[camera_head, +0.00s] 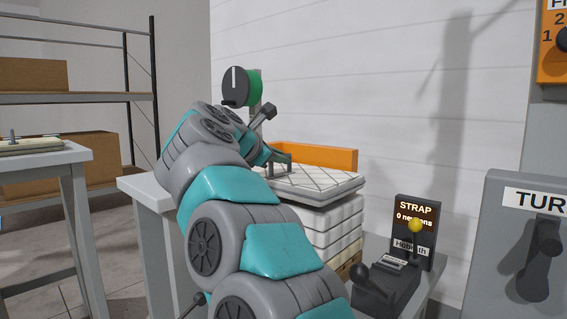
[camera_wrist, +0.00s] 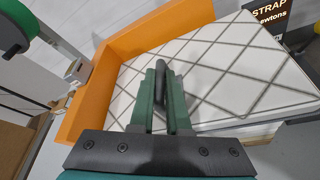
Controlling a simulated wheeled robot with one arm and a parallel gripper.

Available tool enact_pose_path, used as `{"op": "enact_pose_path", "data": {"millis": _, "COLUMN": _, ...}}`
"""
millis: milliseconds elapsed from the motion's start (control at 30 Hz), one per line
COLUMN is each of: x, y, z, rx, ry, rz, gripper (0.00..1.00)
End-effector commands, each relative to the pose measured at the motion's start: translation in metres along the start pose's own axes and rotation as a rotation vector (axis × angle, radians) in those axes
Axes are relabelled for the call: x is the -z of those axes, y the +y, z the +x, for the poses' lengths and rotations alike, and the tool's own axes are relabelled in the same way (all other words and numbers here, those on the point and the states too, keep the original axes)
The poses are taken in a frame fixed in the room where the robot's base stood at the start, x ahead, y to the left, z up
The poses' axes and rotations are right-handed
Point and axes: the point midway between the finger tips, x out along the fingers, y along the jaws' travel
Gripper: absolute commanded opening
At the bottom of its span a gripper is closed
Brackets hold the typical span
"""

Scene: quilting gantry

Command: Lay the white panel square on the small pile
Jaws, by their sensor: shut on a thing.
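The white panel (camera_head: 318,183) is a flat quilted slab with grey diagonal lines, and it fills much of the wrist view (camera_wrist: 215,75). It lies level over the small pile (camera_head: 335,222) of white slabs; I cannot tell whether a thin gap is left between them. In the head view its near left side seems to reach past the pile. My gripper (camera_wrist: 160,90) is shut on a dark upright grip (camera_wrist: 161,76) on top of the panel; in the head view my gripper (camera_head: 281,163) is partly hidden by my arm. My arm also hides the pile's left side.
An orange corner fence (camera_head: 318,156) stands behind the pile and along its left in the wrist view (camera_wrist: 85,100). A strap control box (camera_head: 385,284) with a yellow-knobbed lever and a sign (camera_head: 414,214) stands right of the pile. A green-and-black reel (camera_head: 240,87) stands behind my arm.

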Motion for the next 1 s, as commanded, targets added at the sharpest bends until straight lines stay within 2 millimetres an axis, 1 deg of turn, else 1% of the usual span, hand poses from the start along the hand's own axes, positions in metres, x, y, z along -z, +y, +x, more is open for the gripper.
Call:
{"op": "enact_pose_path", "data": {"millis": 100, "x": 0.004, "y": -0.004, "z": 0.016, "rx": 0.001, "ry": -0.001, "rz": 0.0, "gripper": 0.0}}
{"op": "enact_pose_path", "data": {"millis": 200, "x": 0.007, "y": -0.007, "z": 0.025, "rx": 0.003, "ry": -0.001, "rz": 0.001, "gripper": 0.0}}
{"op": "enact_pose_path", "data": {"millis": 400, "x": 0.008, "y": -0.007, "z": 0.025, "rx": 0.002, "ry": 0.0, "rz": 0.002, "gripper": 0.0}}
{"op": "enact_pose_path", "data": {"millis": 433, "x": 0.008, "y": -0.007, "z": 0.026, "rx": 0.002, "ry": 0.0, "rz": 0.002, "gripper": 0.18}}
{"op": "enact_pose_path", "data": {"millis": 667, "x": 0.008, "y": -0.007, "z": 0.025, "rx": 0.002, "ry": 0.0, "rz": 0.001, "gripper": 0.44}}
{"op": "enact_pose_path", "data": {"millis": 900, "x": 0.008, "y": -0.007, "z": 0.025, "rx": 0.002, "ry": 0.0, "rz": 0.001, "gripper": 0.44}}
{"op": "enact_pose_path", "data": {"millis": 1000, "x": 0.009, "y": -0.006, "z": 0.021, "rx": 0.0, "ry": 0.001, "rz": 0.001, "gripper": 0.44}}
